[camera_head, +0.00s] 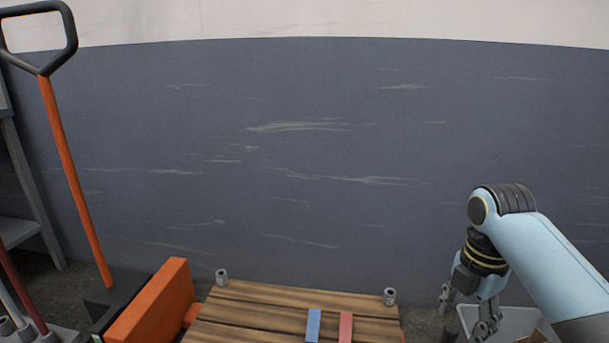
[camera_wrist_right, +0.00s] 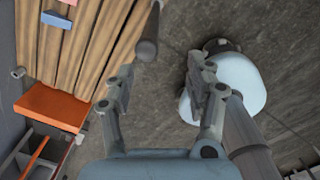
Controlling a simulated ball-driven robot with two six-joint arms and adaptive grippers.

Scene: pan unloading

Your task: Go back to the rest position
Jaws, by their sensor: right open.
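My right gripper (camera_head: 466,308) hangs at the right of the head view, just past the right edge of the wooden table (camera_head: 255,305). In the right wrist view my right gripper (camera_wrist_right: 160,88) has its two fingers wide apart with nothing between the tips. A dark rounded rod end (camera_wrist_right: 147,48) shows beyond the fingers beside the table edge; I cannot tell what it belongs to. My left gripper is in neither view.
A blue block (camera_head: 313,325) and a pinkish-red block (camera_head: 345,327) lie on the table. Metal posts (camera_head: 389,297) stand at its far corners. A blue-grey wall (camera_head: 300,170) closes the back.

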